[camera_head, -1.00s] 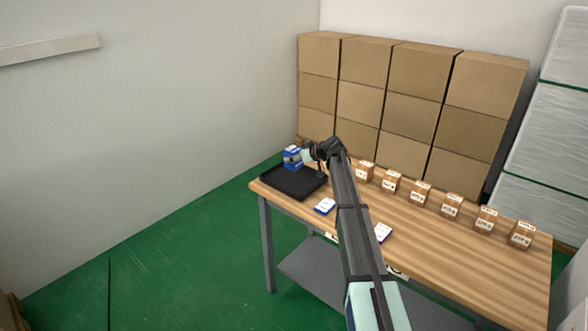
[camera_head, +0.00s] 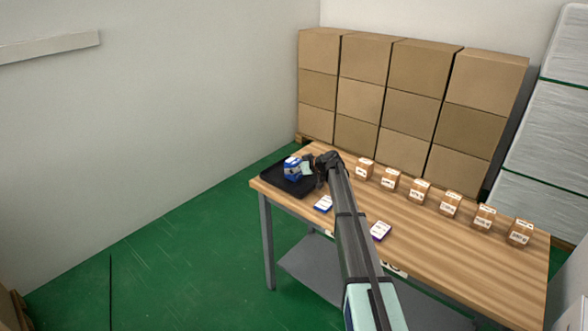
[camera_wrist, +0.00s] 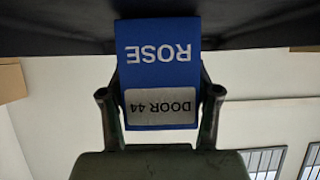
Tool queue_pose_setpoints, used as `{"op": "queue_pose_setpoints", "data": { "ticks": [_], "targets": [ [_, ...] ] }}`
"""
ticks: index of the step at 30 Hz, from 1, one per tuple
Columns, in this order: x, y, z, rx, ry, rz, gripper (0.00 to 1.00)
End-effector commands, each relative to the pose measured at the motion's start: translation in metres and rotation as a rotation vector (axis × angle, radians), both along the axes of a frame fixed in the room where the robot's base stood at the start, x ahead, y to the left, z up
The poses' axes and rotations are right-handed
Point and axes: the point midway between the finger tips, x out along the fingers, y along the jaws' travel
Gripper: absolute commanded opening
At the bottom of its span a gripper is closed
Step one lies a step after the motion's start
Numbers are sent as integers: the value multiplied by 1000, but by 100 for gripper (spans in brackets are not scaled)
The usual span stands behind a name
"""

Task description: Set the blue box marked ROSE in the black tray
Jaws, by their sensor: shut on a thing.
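The blue box marked ROSE (camera_wrist: 160,62) is between the two fingers of my gripper (camera_wrist: 160,105) in the wrist view, its lettering upside down, with a grey DOOR 44 label. In the head view the blue box (camera_head: 292,169) is over the black tray (camera_head: 272,180) at the table's left end. My gripper (camera_head: 306,166) is shut on it from the right side. The box's base looks at or near the tray floor; whether it touches cannot be told. In the wrist view a dark surface (camera_wrist: 60,35) lies along the top, meeting the box.
Several small brown boxes (camera_head: 419,190) stand in a row along the back. Stacked large cartons (camera_head: 390,95) rise behind the table.

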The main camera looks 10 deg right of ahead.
Motion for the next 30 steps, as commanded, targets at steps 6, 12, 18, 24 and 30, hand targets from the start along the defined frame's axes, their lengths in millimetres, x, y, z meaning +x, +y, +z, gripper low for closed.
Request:
{"op": "queue_pose_setpoints", "data": {
  "ticks": [6, 12, 18, 24, 30],
  "targets": [
    [0, 0, -2, 0, 0, 0, 87],
    [0, 0, -2, 0, 0, 0, 87],
    [0, 0, -1, 0, 0, 0, 87],
    [-11, -8, 6, 0, -1, -1, 87],
    [-37, -31, 24, 0, -1, -3, 87]
  ]
}}
